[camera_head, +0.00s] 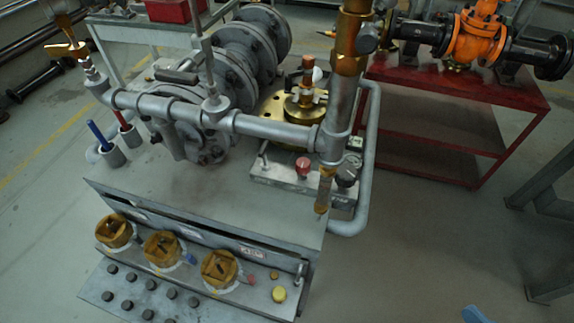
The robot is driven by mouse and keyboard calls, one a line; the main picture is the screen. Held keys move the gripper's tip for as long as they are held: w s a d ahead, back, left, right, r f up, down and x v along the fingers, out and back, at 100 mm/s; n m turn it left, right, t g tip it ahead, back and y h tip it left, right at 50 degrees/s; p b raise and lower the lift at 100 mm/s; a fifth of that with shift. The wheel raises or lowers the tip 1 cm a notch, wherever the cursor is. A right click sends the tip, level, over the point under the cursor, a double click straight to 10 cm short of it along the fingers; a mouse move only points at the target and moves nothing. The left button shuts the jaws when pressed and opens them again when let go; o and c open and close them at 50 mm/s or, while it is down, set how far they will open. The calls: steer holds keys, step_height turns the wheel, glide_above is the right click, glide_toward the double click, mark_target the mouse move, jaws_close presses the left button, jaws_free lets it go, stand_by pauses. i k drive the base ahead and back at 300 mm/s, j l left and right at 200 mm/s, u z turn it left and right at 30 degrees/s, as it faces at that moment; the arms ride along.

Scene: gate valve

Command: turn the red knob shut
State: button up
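A small red knob (303,166) sits on the front part of a grey metal block (280,178) on top of the workbench. A dark round knob or gauge (346,175) is to its right on the same block, close to a thick upright pipe. A brass flange (275,102) with a valve stem stands just behind the red knob. The red knob is unobstructed from this view, but its exact turn position is too small to tell.
The grey bench (190,205) carries a horizontal pipe (265,128) and the upright pipe (340,105), which crowd the knob. Its front panel has several brass dials and a yellow button (279,294). A red table (455,105) holds an orange valve (475,35). Floor at right is largely clear.

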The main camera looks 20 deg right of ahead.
mark_target(303, 166)
steer(key=k+l+u, duration=0.3)
steer(key=l, duration=0.35)
steer(key=k+l+u, duration=0.35)
steer(key=l, duration=0.25)
steer(key=k+l+u, duration=0.3)
steer(key=l, duration=0.2)
